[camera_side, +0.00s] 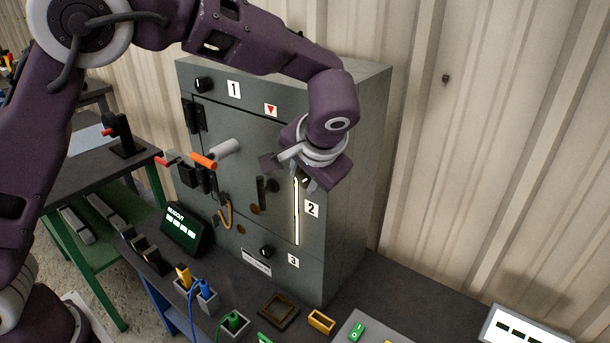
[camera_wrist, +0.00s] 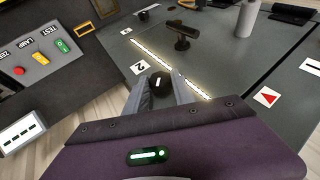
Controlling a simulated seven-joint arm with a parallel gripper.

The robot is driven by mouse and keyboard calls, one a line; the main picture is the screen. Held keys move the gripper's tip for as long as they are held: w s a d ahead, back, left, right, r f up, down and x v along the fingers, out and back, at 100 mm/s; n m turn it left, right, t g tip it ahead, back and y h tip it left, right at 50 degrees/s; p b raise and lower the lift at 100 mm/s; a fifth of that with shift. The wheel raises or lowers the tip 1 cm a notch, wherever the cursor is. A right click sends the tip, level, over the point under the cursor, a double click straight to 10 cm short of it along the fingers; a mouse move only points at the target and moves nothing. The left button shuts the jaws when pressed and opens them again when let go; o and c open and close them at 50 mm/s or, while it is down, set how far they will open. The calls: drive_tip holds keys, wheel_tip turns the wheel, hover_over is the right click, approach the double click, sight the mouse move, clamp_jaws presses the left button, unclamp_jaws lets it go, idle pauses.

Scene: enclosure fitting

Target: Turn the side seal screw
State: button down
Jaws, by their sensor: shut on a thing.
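The side seal screw (camera_wrist: 159,80) is a dark round knob with a white mark, next to the label 2 (camera_wrist: 139,67) on the grey enclosure's front. In the wrist view it sits between my two fingertips, which are shut on it.
Other dark knobs stand by label 1 (camera_side: 202,84) and label 3 (camera_side: 267,252). A dark handle (camera_side: 261,193), an orange-ended lever (camera_side: 204,160) and a grey cylinder (camera_side: 225,148) stick out left of my gripper. Connectors, trays and a readout box (camera_side: 186,231) occupy the bench.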

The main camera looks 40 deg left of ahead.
idle(0.4)
drive_tip(key=c, duration=1.1)
unclamp_jaws()
drive_tip(key=shift+o, duration=0.2)
drive_tip(key=v, duration=0.7)
drive_tip(key=shift+s, duration=0.1)
